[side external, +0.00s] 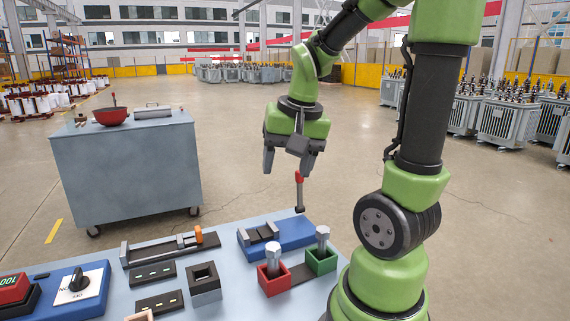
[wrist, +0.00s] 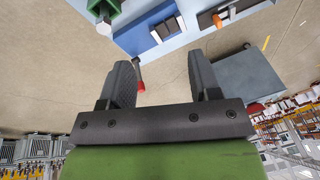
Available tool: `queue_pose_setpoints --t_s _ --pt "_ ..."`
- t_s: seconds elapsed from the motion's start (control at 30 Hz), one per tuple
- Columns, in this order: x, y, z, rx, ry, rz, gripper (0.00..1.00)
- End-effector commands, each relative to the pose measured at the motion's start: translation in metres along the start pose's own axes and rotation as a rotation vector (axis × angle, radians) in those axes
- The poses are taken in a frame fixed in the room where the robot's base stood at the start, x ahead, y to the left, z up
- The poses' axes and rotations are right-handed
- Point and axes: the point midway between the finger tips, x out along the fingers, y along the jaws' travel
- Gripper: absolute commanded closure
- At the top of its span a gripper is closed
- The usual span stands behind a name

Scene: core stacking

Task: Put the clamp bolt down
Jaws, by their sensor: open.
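My gripper (side external: 288,171) is open above the far edge of the work table, its fingers pointing down; its spread fingers also show in the wrist view (wrist: 160,62). A dark rod with a red end (side external: 299,178) hangs upright just below the right finger in the side view. In the wrist view the red end (wrist: 140,86) is beside the left finger; I cannot tell if they touch. Two silver-headed bolts stand upright, one in a red holder (side external: 272,283) and one in a green holder (side external: 321,264). I cannot tell which piece is the clamp bolt.
A blue fixture (side external: 290,234) with grey blocks lies below my gripper. A dark rail with an orange piece (side external: 198,236), a hollow square block (side external: 205,292) and a blue switch box (side external: 62,297) are to the left. A grey cabinet (side external: 125,175) with a red bowl stands behind.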

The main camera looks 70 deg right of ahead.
Motion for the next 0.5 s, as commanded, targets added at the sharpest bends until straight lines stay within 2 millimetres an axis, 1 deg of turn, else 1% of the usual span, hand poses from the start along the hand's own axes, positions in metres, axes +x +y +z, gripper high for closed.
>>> queue_pose_setpoints --t_s 0.03,0.1,0.2,0.23,0.33,0.4,0.5 --pt "-0.015 -0.019 0.019 -0.123 0.037 -0.07 0.43" --pt "-0.031 -0.035 0.046 -0.268 0.07 -0.163 0.43" --pt "-0.05 -0.047 0.08 -0.442 0.102 -0.288 0.43" --pt "-0.054 -0.049 0.089 -0.486 0.107 -0.32 0.43" --pt "-0.065 -0.05 0.11 -0.592 0.121 -0.405 0.43" --pt "-0.069 -0.05 0.118 -0.633 0.125 -0.439 0.43" --pt "-0.07 -0.049 0.123 -0.657 0.127 -0.459 0.43"
